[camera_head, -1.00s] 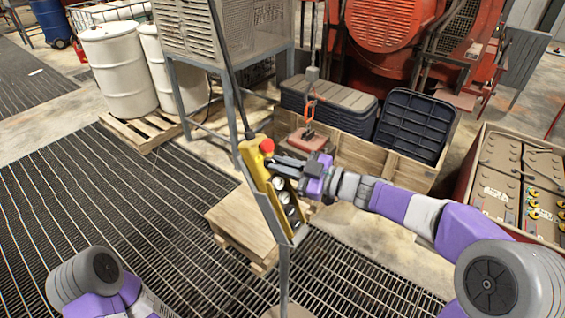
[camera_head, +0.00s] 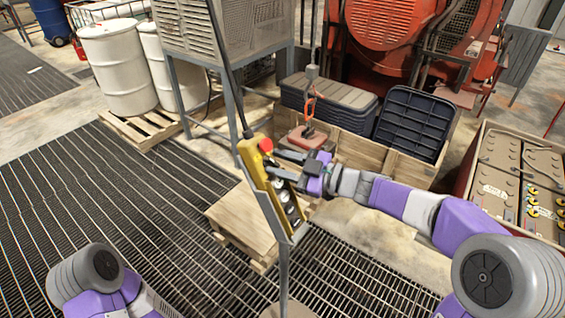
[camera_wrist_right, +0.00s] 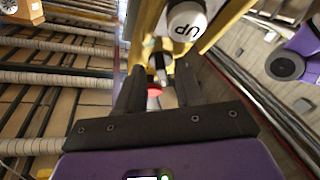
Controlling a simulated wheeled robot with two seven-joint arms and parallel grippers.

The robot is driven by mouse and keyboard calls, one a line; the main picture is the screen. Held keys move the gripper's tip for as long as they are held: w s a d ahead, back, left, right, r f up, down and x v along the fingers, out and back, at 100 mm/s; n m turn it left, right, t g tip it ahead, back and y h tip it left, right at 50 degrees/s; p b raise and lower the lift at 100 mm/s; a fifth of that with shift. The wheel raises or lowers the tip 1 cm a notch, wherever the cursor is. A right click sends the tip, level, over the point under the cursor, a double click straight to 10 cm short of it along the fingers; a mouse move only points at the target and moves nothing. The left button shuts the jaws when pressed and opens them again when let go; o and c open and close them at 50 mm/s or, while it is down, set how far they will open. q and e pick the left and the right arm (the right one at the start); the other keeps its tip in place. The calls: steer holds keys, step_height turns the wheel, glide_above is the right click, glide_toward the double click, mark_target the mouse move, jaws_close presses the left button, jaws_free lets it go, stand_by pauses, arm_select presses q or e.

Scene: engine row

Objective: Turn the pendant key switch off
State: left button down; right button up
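The yellow pendant (camera_head: 250,160) hangs tilted on its cable in the middle of the head view, with a red button (camera_head: 266,145) near its top and round buttons lower down. My right gripper (camera_head: 275,164) is at the pendant's right side, below the red button, its two fingers apart. In the right wrist view, a white button marked UP (camera_wrist_right: 187,20) shows at the top. A small dark and pale part, perhaps the key switch (camera_wrist_right: 160,68), shows beyond the gap between the spread fingers (camera_wrist_right: 158,85). Contact cannot be told. My left gripper is out of view.
A grey post stands along the pendant's lower end. A wooden pallet box (camera_head: 240,222) sits on the floor grating behind it. White drums (camera_head: 115,70) stand at the left, batteries (camera_head: 500,165) at the right.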

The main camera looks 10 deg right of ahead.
steer(key=shift+w, duration=0.1)
steer(key=v, duration=0.7)
steer(key=shift+s, duration=0.2)
steer(key=shift+d, duration=0.15)
